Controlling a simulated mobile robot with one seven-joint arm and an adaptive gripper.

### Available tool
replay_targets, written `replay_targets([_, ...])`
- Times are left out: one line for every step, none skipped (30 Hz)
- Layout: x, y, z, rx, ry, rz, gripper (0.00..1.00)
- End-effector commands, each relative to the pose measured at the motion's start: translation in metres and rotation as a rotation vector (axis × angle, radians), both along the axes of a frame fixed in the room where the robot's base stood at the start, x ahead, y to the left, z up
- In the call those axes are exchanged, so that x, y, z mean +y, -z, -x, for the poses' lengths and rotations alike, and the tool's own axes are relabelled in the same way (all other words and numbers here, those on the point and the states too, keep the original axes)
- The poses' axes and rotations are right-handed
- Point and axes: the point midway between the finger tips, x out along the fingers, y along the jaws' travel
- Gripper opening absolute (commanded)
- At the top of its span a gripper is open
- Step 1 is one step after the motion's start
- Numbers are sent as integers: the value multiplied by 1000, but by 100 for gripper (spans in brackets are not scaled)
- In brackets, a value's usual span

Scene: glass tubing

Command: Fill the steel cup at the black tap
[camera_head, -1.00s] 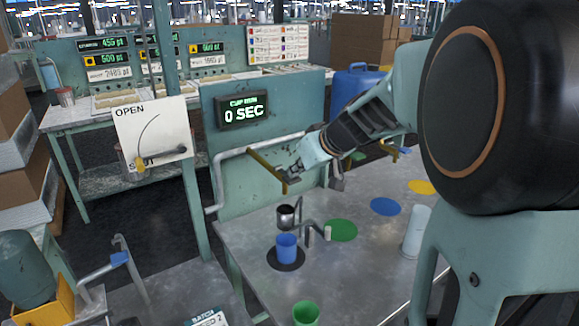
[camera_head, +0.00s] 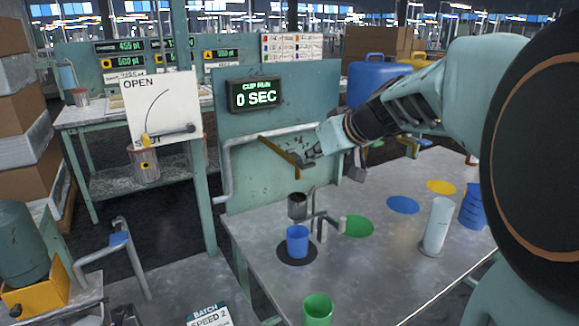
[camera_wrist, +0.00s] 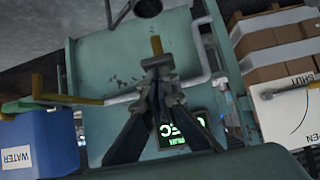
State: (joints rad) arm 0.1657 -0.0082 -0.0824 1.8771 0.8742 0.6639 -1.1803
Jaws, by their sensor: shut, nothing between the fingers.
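A dark steel cup-like vessel (camera_head: 297,206) with an open top stands by a thin bent spout (camera_head: 320,222) on the metal table. A blue cup (camera_head: 297,241) stands in front of it on a black disc (camera_head: 283,254). I cannot tell which fitting is the black tap. My gripper (camera_head: 308,160) is shut and empty at the near end of a yellow lever (camera_head: 282,149) on the teal panel. In the wrist view, my gripper (camera_wrist: 158,66) has the yellow bar's end (camera_wrist: 156,44) just beyond its fingertips; contact is unclear.
A display (camera_head: 255,93) reads "CUP RUN 0 SEC". Green (camera_head: 358,226), blue (camera_head: 403,204) and yellow discs lie on the table. A clear cylinder (camera_head: 437,226) and a blue jug (camera_head: 473,206) stand at right, a green cup (camera_head: 317,308) in front. A grey pipe (camera_head: 226,170) runs along the panel.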

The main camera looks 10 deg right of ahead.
Motion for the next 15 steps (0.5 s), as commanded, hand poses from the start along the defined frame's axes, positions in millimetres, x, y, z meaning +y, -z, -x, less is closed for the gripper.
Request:
replay_targets([0, 8, 1, -9, 1, -3, 0])
replay_targets([0, 8, 1, -14, -1, -5, 0])
replay_targets([0, 9, 1, -21, 0, -7, 0])
replay_targets([0, 9, 1, -26, 0, -9, 0])
replay_targets([0, 10, 1, -31, 1, -12, 0])
replay_targets([-1, 10, 1, -37, 1, -15, 0])
replay_targets([-1, 11, 1, -43, 1, -17, 0])
replay_targets([0, 11, 1, -47, 0, -19, 0])
replay_targets([0, 12, 1, -54, 0, -22, 0])
replay_targets([0, 13, 2, -59, -1, -23, 0])
replay_targets([0, 13, 2, -63, -1, -26, 0])
replay_targets([0, 14, 2, -68, -1, -28, 0])
replay_targets([0, 14, 2, -73, -2, -29, 0])
replay_targets([0, 15, 3, -78, -2, -31, 0])
replay_targets([0, 16, 3, -83, -2, -33, 0])
